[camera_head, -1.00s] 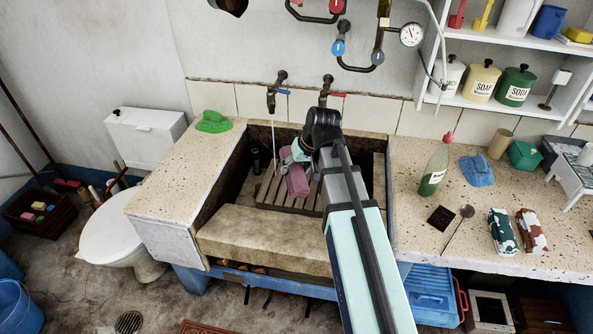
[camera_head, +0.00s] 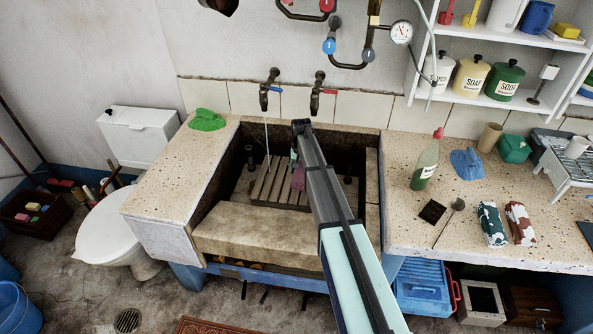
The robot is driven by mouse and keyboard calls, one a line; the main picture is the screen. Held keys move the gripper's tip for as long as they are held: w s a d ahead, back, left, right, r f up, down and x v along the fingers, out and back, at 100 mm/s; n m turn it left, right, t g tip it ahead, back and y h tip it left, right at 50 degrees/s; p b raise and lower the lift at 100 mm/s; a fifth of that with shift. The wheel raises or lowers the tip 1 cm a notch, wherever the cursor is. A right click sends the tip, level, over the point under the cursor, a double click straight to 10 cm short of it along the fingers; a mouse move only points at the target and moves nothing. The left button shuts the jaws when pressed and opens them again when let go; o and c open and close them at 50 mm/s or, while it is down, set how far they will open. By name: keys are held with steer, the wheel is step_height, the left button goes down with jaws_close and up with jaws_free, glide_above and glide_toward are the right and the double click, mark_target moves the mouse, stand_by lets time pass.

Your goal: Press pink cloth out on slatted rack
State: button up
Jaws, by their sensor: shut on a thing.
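The pink cloth (camera_head: 298,179) shows as a small patch just left of my arm, over the slatted rack (camera_head: 268,187) inside the stone trough. My gripper (camera_head: 294,160) is mostly hidden behind my arm, with only a small pale part showing at its left. It is shut on the pink cloth, close above or against the rack; I cannot tell whether the cloth touches the slats. The right part of the rack is hidden by my arm.
A thin stream runs from the left tap (camera_head: 266,98) into the trough. The thick stone front ledge (camera_head: 255,234) bounds the trough. A green cloth (camera_head: 207,120) lies on the left counter. A bottle (camera_head: 427,160) stands on the right counter.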

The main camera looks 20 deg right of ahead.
steer(key=shift+s+f, duration=0.1)
steer(key=shift+f+b, duration=1.1)
steer(key=shift+f, duration=2)
steer(key=shift+f+b, duration=0.4)
steer(key=shift+f, duration=0.4)
steer(key=shift+s+a+f, duration=0.1)
steer(key=shift+s+f, duration=0.2)
steer(key=shift+f, duration=0.05)
stand_by(0.7)
steer(key=shift+r, duration=0.15)
steer(key=shift+w+r+p, duration=0.15)
steer(key=shift+r+p, duration=0.35)
steer(key=shift+r, duration=1.3)
steer(key=shift+w+r+p, duration=0.1)
steer(key=shift+r+p, duration=0.4)
steer(key=shift+r, duration=1.3)
